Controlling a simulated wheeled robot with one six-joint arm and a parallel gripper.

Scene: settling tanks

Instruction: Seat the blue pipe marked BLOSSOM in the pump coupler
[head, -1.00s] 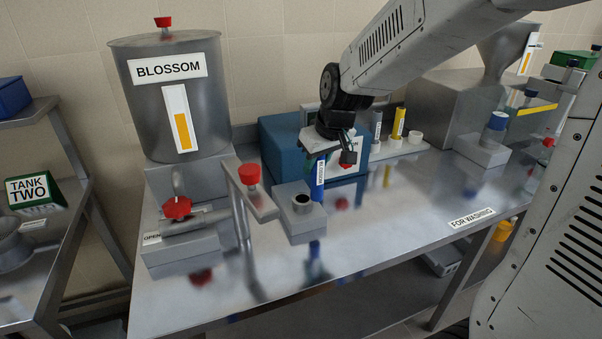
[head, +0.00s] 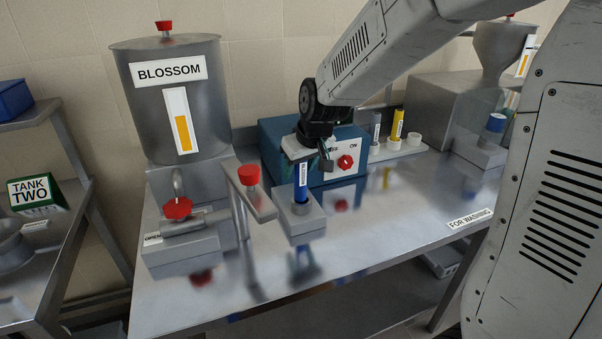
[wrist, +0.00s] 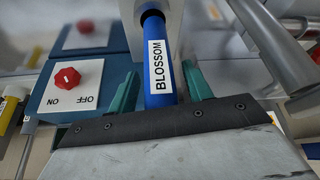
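The blue pipe (head: 303,183), labelled BLOSSOM, stands upright with its lower end at the mouth of the pump coupler (head: 305,225), a grey block. In the wrist view the blue pipe (wrist: 160,92) runs between the teal fingers, and its far end meets the dark round hole of the coupler (wrist: 171,16). How deep it sits is hard to tell. My gripper also shows in the wrist view (wrist: 161,84).
The blue pump box (head: 275,142) with its red OFF/ON knob (head: 345,162) stands just behind the coupler. The BLOSSOM tank (head: 175,105) and a red-capped arm (head: 249,176) are to the left.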

